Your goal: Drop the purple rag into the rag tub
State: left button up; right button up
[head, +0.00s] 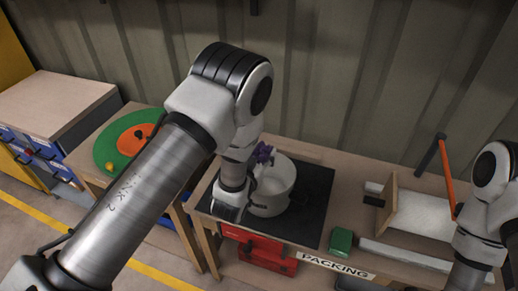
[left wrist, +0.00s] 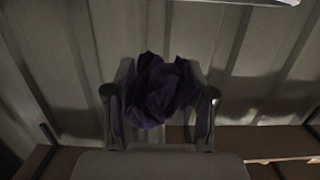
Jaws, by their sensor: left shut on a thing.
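The purple rag (head: 263,153) is a crumpled dark purple bundle. In the left wrist view the rag (left wrist: 158,90) sits between the two fingers of my left gripper (left wrist: 160,98), which is shut on it. In the head view my left gripper (head: 256,160) is mostly hidden by its own wrist. The rag shows at the upper back rim of a white round tub (head: 272,197), apparently held above it. The tub bears a small dark marking that I cannot read, and my wrist covers its left side. My right gripper is not in view.
The tub stands on a black mat (head: 312,205) on the workbench. A green box (head: 341,240), a wooden upright (head: 386,197) and an orange-handled tool (head: 447,175) are to the right. A green-and-orange disc (head: 112,148) lies left. A ribbed wall (head: 330,75) closes the back.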

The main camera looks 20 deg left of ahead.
pick_arm(q)
jog(key=shift+a+f, duration=0.1)
jog(key=shift+f, duration=0.4)
jog(key=shift+d+r, duration=0.1)
jog(key=shift+d, duration=0.15)
jog(key=o, duration=0.8)
jog(key=shift+c, duration=0.2)
jog(key=shift+a, duration=0.2)
jog(key=shift+s, duration=0.15)
jog(key=s, duration=0.4)
jog(key=s+r, duration=0.1)
jog(key=s, duration=0.6)
jog(key=shift+s+a+r, duration=0.15)
jog(key=shift+s+r, duration=0.2)
